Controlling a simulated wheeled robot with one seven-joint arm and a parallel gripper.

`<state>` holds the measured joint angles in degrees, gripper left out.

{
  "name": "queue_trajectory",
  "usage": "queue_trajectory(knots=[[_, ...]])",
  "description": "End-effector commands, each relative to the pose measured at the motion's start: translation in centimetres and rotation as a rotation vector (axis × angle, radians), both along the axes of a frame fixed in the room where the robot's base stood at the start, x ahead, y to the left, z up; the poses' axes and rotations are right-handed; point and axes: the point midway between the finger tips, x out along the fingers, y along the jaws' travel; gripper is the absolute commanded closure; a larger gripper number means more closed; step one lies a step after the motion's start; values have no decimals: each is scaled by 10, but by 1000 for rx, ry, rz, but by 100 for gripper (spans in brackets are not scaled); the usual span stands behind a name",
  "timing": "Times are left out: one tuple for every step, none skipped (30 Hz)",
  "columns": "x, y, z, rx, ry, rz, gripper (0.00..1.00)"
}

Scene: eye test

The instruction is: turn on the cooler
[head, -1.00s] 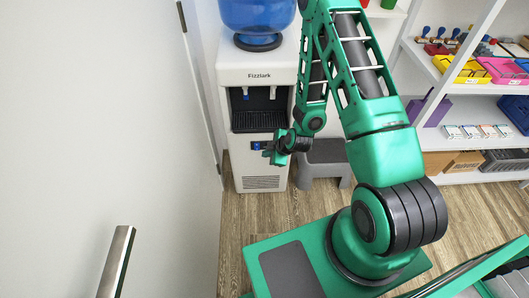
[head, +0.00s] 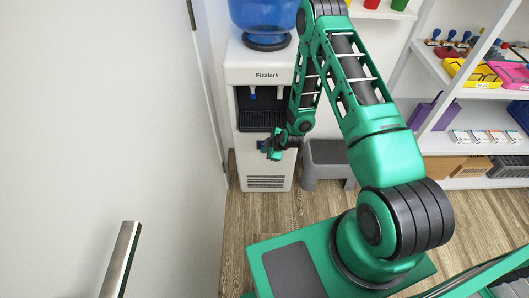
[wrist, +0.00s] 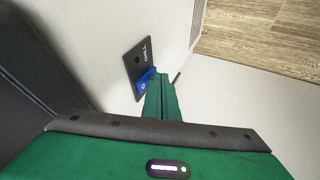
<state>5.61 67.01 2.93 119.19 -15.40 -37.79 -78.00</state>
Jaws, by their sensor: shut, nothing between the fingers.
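The cooler (head: 284,68) is a white water dispenser with a blue bottle (head: 266,15) on top. It stands against the back wall, left of centre in the head view. A dark switch plate on its lower front shows in the wrist view (wrist: 138,60), with lettering and a blue rocker (wrist: 145,82). In the head view, my gripper (head: 271,153) is in front of the switch and partly covers it. In the wrist view, my closed green fingers (wrist: 160,77) are empty, with their tips right beside the blue rocker. I cannot tell if they touch it.
A grey step stool (head: 328,160) stands just right of the cooler. A white shelf unit (head: 462,146) with trays and stamps is at the right. A pale door with a metal handle (head: 122,258) is at the left. Some wooden floor lies clear before the cooler.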

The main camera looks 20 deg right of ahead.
Motion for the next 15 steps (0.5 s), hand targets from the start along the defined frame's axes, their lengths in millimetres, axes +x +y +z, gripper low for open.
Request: queue_trajectory(knots=[[0, 0, 0, 0, 0, 0, 100], [0, 0, 0, 0, 0, 0, 100], [0, 0, 0, 0, 0, 0, 100], [0, 0, 0, 0, 0, 0, 100], [0, 0, 0, 0, 0, 0, 100], [0, 0, 0, 0, 0, 0, 100], [1, 0, -1, 0, 0, 0, 100], [3, -1, -2, -1, 0, 1, 100], [3, -1, -2, 0, 1, 0, 100], [3, -1, -2, 0, 1, 0, 100], [3, -1, -2, 0, 1, 0, 100], [3, -1, -2, 1, 0, -1, 100], [3, -1, -2, 1, 0, -1, 100], [3, -1, -2, 0, 0, 0, 100], [3, -1, -2, 1, 0, -1, 100]])
